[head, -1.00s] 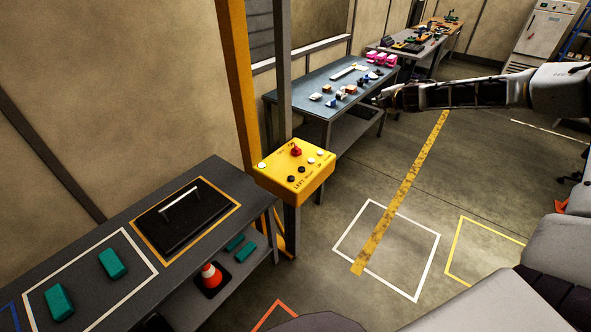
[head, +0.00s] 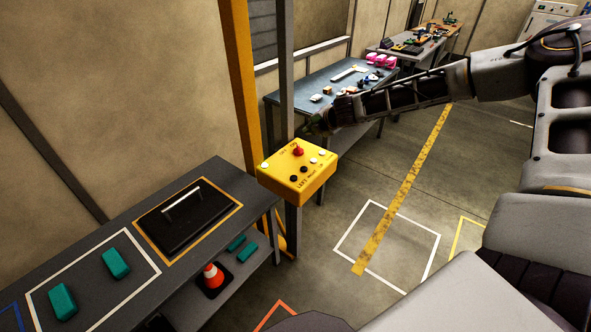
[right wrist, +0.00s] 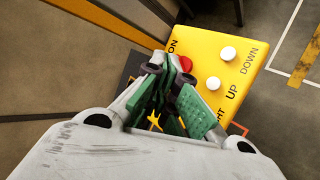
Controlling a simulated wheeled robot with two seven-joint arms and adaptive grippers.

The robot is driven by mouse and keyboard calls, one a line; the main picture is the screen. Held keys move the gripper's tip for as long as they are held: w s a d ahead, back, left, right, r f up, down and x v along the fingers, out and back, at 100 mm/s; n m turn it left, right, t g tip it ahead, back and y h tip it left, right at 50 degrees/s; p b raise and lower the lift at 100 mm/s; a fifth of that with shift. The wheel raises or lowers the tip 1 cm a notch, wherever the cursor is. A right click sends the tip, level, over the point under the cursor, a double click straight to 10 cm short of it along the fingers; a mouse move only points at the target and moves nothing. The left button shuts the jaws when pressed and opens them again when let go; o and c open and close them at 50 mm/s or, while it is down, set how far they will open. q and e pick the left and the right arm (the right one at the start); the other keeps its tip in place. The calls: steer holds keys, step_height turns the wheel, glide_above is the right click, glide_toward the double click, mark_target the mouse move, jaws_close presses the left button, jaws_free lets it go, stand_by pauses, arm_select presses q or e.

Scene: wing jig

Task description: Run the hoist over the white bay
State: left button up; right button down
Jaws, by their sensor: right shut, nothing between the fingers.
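The yellow control box (head: 297,178) stands on a grey post. It bears a red button (head: 298,151) plus several white and black buttons. The white bay (head: 405,218) is an empty white outline on the floor to its right. My right gripper (head: 318,125) is shut and empty, just behind and above the box's far right edge. In the right wrist view the closed fingers (right wrist: 168,82) hang over the box face, partly covering the red button (right wrist: 186,65); white buttons beside UP and DOWN (right wrist: 228,53) show clear. Contact cannot be told. The hoist and my left gripper are not in view.
A yellow upright (head: 236,80) rises behind the box. A worn yellow floor strip (head: 405,185) crosses the white bay.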

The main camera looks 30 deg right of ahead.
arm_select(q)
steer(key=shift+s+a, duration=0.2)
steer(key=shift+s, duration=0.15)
arm_select(e)
steer(key=a+n, duration=0.1)
steer(key=s+f+n, duration=0.1)
steer(key=n, duration=0.1)
steer(key=a+f+n+g, duration=0.1)
steer(key=shift+s+a+f, duration=0.1)
steer(key=shift+s+a, duration=0.25)
steer(key=shift+s, duration=0.05)
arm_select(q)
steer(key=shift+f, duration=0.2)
arm_select(e)
steer(key=shift+f, duration=0.2)
steer(key=b, duration=0.6)
glide_above(306, 167)
steer(key=shift+s+f, duration=0.15)
steer(key=shift+f, duration=2.75)
arm_select(q)
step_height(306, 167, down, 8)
steer(key=b, duration=0.2)
arm_select(e)
steer(key=shift+f, duration=1.3)
